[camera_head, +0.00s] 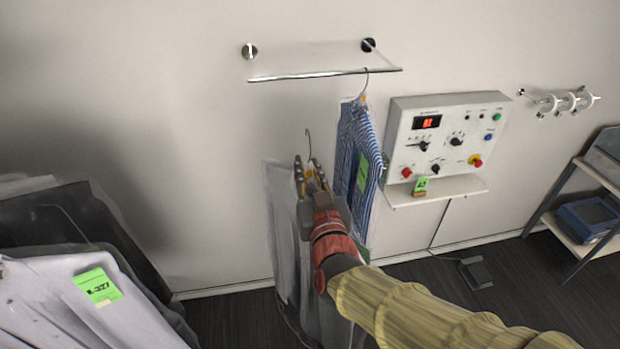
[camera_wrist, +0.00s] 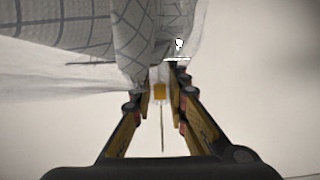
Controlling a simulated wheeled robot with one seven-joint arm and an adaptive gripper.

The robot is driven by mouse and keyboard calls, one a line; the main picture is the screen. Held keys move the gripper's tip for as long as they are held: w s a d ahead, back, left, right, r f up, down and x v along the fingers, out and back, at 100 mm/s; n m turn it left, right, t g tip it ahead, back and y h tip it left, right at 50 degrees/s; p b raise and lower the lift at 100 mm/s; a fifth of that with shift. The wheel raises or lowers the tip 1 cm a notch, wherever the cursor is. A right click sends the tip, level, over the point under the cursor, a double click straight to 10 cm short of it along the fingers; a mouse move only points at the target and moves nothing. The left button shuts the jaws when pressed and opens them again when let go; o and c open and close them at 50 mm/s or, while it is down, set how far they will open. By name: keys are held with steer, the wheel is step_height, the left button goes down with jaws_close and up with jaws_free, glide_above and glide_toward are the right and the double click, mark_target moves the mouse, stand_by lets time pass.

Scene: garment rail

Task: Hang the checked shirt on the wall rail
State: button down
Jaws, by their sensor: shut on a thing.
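The checked shirt (camera_head: 282,220) hangs on a hanger from my gripper (camera_head: 309,174); in the head view it looks pale grey and my arm partly covers it. My gripper is shut on the hanger's neck, and the bare hook (camera_head: 308,142) stands up above the fingers. The wall rail (camera_head: 310,76) is above the hook and apart from it. In the wrist view the shirt's grey grid cloth (camera_wrist: 80,35) lies beyond my gripper (camera_wrist: 160,95), with an orange piece of the hanger (camera_wrist: 159,91) between the fingertips.
A blue striped shirt (camera_head: 350,135) hangs at the rail's right end, close beside my gripper. A control box (camera_head: 445,138) with a small shelf is right of it. Garments with a green tag (camera_head: 97,285) are at lower left. The rail's left and middle are bare.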

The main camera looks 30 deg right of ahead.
steer(key=p+x, duration=0.4)
steer(key=x, duration=2.2)
steer(key=shift+w, duration=0.35)
stand_by(1.0)
steer(key=shift+w+d, duration=0.1)
steer(key=shift+d, duration=0.05)
steer(key=shift+r+b+x, duration=0.2)
steer(key=shift+b+x, duration=0.2)
steer(key=shift+x, duration=0.55)
steer(key=shift+r+b+x, duration=0.2)
steer(key=shift+b+x, duration=0.2)
steer(key=shift+x, duration=0.55)
steer(key=shift+w, duration=0.15)
steer(key=shift+b+x, duration=0.95)
steer(key=shift+x, duration=1.4)
